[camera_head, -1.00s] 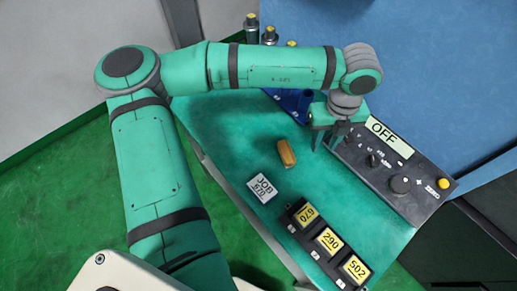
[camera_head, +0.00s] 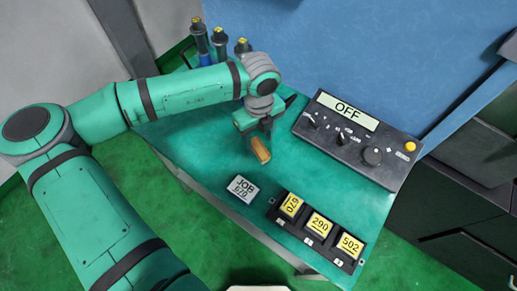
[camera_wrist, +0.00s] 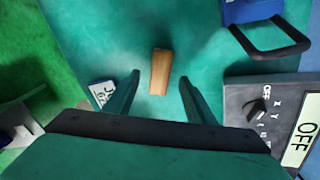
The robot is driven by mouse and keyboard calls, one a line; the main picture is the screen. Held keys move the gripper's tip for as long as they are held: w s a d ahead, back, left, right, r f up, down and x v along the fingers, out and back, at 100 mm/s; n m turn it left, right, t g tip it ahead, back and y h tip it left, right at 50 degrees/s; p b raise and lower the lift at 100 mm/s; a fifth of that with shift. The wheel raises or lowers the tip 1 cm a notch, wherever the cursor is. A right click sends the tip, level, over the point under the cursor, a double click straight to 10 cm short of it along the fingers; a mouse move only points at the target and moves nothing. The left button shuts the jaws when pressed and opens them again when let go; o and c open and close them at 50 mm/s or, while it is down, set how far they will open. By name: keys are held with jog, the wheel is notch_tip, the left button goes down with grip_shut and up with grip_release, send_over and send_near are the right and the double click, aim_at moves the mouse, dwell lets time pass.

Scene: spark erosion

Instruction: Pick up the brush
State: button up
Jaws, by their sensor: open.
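The brush (camera_head: 260,149) is a small wooden, orange-brown block on the green tabletop (camera_head: 205,135). In the wrist view the brush (camera_wrist: 161,71) lies lengthwise between the finger lines, with a visible gap on each side. My gripper (camera_head: 257,136) is open, pointing down over the brush's back end in the head view. In the wrist view my gripper (camera_wrist: 159,79) has its two fingertips left and right of the brush. I cannot tell how far above the table the fingertips are. Bristles are not visible.
A control box (camera_head: 358,138) reading OFF stands right of the brush. A JOB card (camera_head: 242,189) and a black holder (camera_head: 318,231) with yellow numbered tiles lie in front. Several bottles (camera_head: 220,45) stand at the back. A blue item (camera_wrist: 250,10) with a black handle is close by.

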aim_at(259, 147)
jog(key=shift+f, duration=2.55)
grip_shut()
jog(key=shift+r, duration=0.15)
jog(key=shift+r, duration=0.6)
jog(key=s+a+r, duration=0.2)
jog(key=s+r, duration=0.9)
jog(key=s, duration=0.3)
jog(key=shift+a+r, duration=0.25)
jog(key=shift+a, duration=0.05)
